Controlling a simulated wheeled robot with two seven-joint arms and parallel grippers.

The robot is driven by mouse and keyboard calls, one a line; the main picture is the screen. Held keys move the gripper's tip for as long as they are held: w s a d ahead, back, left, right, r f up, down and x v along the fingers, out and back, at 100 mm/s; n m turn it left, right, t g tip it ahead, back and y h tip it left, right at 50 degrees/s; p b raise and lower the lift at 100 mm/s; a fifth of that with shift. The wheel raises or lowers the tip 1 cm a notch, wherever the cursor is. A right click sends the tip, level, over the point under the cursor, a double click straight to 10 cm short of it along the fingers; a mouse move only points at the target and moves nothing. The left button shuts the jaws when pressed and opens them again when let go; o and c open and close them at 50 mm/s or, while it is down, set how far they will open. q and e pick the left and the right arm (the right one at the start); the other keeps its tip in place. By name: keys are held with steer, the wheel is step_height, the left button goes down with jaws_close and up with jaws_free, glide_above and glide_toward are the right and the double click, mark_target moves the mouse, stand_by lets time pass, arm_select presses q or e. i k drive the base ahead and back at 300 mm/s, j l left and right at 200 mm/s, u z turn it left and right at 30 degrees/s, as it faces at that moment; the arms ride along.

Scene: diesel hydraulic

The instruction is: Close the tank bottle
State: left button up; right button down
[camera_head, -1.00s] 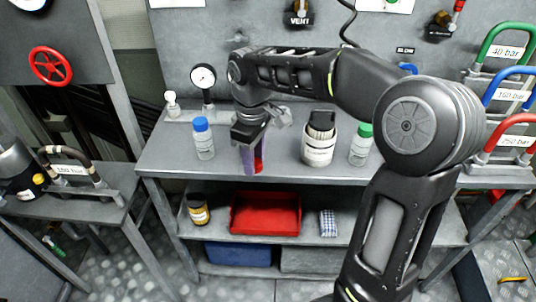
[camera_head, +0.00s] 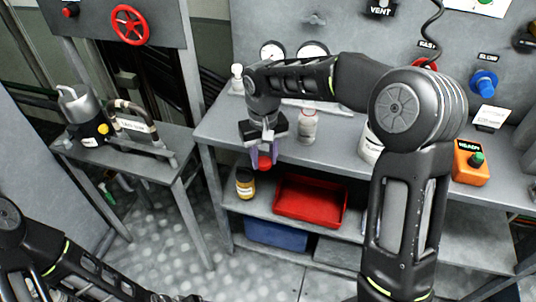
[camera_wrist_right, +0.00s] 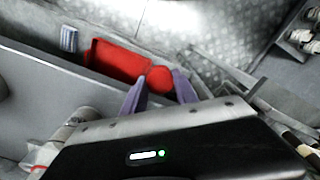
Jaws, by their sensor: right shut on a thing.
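My right gripper (camera_head: 264,153) points down at the front edge of the middle bench. Its two purple fingers are shut on a small round red cap (camera_head: 265,163). In the right wrist view, the red cap (camera_wrist_right: 159,79) sits between the fingertips of that gripper (camera_wrist_right: 160,88). A pale bottle (camera_head: 307,126) stands on the bench just right of the gripper, apart from it; no coloured cap shows on it. I cannot tell for certain whether it is the tank bottle. My left forearm shows at the lower left, but its gripper is not visible.
The left bench (camera_head: 150,160) carries a grey pump-like unit (camera_head: 80,108) and a labelled handle (camera_head: 137,128). Below my gripper are an amber jar (camera_head: 245,184) and a red tray (camera_head: 308,201). A white canister (camera_head: 370,147) stands partly behind my arm. Open floor separates the benches.

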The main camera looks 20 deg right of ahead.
mark_target(307, 118)
steer(key=k+j, duration=0.35)
steer(key=k, duration=0.25)
steer(key=z, duration=1.9)
